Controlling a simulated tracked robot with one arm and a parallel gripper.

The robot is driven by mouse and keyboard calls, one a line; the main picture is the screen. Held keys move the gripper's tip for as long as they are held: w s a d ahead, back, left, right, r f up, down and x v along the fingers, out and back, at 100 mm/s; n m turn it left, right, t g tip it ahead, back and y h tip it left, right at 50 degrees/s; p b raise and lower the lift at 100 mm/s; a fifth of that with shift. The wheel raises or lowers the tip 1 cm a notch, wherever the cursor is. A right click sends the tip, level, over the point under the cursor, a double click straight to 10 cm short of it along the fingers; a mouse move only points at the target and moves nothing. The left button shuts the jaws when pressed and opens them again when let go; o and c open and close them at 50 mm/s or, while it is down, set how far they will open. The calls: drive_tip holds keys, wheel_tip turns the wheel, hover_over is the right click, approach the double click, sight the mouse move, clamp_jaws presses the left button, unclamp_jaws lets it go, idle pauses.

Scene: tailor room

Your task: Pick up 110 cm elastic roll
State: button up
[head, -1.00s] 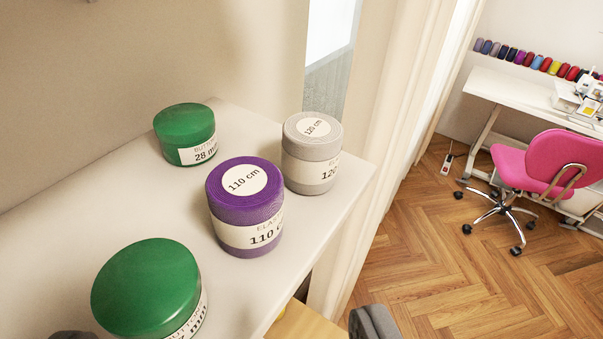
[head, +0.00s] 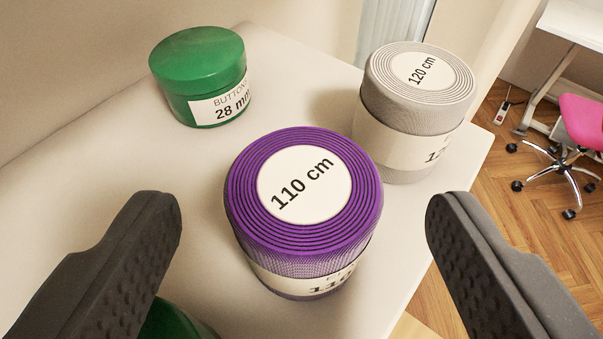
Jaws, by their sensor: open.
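The 110 cm elastic roll (head: 305,235) is purple, with a round white label on top and a pale band around its side. It stands upright on a white shelf (head: 70,170), near the shelf's right edge. My gripper (head: 303,212) is open, with one dark finger to the left of the roll and the other to its right. Neither finger appears to touch the roll, and there is a gap on both sides.
A grey 120 cm roll (head: 412,110) stands close behind the purple roll, to the right. A green 28 mm button tin (head: 200,75) stands at the back left. Another green tin (head: 180,318) is partly hidden behind my left finger. A pink chair (head: 583,122) is far right.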

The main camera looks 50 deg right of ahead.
sight(301, 215)
drive_tip(key=p+x, duration=0.1)
drive_tip(key=x, duration=0.3)
drive_tip(key=shift+s+a, duration=0.1)
drive_tip(key=c, duration=1.1)
drive_tip(key=shift+o, duration=0.2)
drive_tip(key=shift+r, duration=0.15)
